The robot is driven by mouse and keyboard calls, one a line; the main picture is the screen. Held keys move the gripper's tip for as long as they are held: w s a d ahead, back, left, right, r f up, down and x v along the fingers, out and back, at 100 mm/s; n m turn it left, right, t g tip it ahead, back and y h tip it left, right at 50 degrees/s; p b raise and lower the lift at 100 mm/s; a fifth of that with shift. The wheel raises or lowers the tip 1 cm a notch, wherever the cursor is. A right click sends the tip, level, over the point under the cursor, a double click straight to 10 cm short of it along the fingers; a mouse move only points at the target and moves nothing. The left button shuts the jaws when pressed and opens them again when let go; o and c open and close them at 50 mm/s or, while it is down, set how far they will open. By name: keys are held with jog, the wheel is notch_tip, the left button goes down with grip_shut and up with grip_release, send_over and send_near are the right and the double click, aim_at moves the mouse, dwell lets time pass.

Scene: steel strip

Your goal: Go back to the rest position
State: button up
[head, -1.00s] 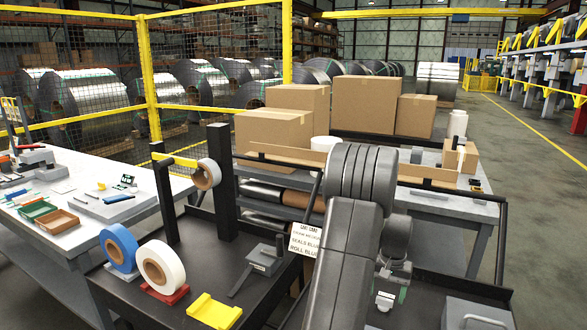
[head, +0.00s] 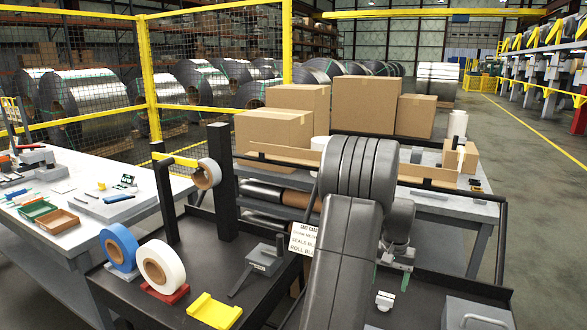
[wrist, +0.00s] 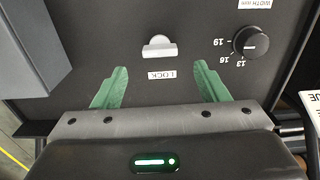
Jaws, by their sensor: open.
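My gripper (head: 391,280) hangs at the end of my grey arm, above the black cart top at the right. In the wrist view its two green fingers (wrist: 160,72) are spread apart with nothing between them. A white knob (wrist: 159,46) with a label reading LOCK lies beyond the fingertips on the black surface. The knob (head: 385,300) also shows in the head view, below and apart from the fingers. My arm hides part of the cart.
The cart holds a blue roll (head: 119,248), a white roll (head: 161,266) and a yellow block (head: 214,311). A grey box (head: 476,314) stands right of the knob. A black dial (wrist: 251,43) shows in the wrist view. Cardboard boxes (head: 366,106) stand behind.

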aim_at(385, 298)
notch_tip(385, 298, down, 6)
jog(key=shift+r, duration=0.2)
jog(key=shift+f, duration=0.3)
jog(key=m, duration=0.2)
jog(key=shift+m+p, duration=0.3)
jog(key=shift+p, duration=0.05)
jog(key=m+p, duration=0.1)
jog(key=m, duration=0.3)
jog(key=shift+r+m, duration=0.1)
jog(key=shift+m, duration=0.2)
jog(key=m+p, duration=0.2)
jog(key=m, duration=0.4)
jog(key=shift+m, duration=0.4)
jog(key=shift+r, duration=1.15)
jog(key=shift+a, duration=0.1)
